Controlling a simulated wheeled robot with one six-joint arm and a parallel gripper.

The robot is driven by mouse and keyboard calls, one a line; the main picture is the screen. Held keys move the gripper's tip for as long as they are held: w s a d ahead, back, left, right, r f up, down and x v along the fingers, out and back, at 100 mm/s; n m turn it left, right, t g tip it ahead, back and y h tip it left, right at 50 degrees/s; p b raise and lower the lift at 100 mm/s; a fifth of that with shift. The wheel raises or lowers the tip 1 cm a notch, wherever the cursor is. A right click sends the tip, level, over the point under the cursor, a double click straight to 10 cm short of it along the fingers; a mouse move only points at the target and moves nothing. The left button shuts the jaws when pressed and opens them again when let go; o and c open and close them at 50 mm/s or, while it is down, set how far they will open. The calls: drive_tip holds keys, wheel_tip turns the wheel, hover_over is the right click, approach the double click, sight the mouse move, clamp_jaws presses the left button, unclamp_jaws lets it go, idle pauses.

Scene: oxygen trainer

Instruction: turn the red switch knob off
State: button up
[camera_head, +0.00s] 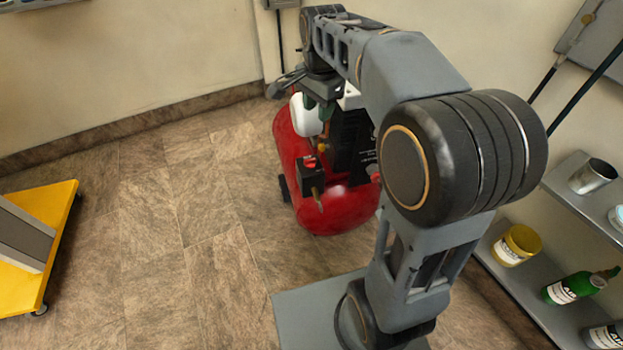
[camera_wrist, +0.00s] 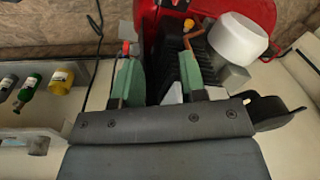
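The red switch knob (camera_head: 310,162) sits on top of a small black box (camera_head: 313,178) at the front of the red compressor (camera_head: 340,208) in the head view. My gripper (camera_head: 324,117) is above the compressor, behind the knob in the head view. In the wrist view my gripper (camera_wrist: 159,60) has its two green fingers apart, with black ribbed casing behind and nothing held between them. The knob's exact setting is too small to tell.
A white cylinder (camera_head: 306,115) stands on the compressor beside my gripper. Another red part (camera_head: 374,172) shows right of the knob. A shelf (camera_head: 540,290) with a yellow bucket (camera_head: 517,244) stands at the right, a yellow cart (camera_head: 50,205) at the left. Floor between is clear.

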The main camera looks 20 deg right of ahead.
sight(311, 160)
drive_tip(key=w+f+m+b, duration=0.2)
drive_tip(key=f+b, duration=0.2)
drive_tip(key=f, duration=0.4)
drive_tip(key=w+f+m+b, duration=0.1)
drive_tip(key=w+f+b, duration=0.1)
drive_tip(key=f+b, duration=0.3)
drive_tip(key=w+f+m+g+b, duration=0.1)
drive_tip(key=f+b, duration=0.3)
drive_tip(key=f, duration=0.7)
drive_tip(key=shift+w+d+f+m+b, duration=0.15)
drive_tip(key=shift+w+m+b, duration=0.2)
drive_tip(key=shift+w+m, duration=0.5)
drive_tip(key=shift+c, duration=0.2)
clamp_jaws()
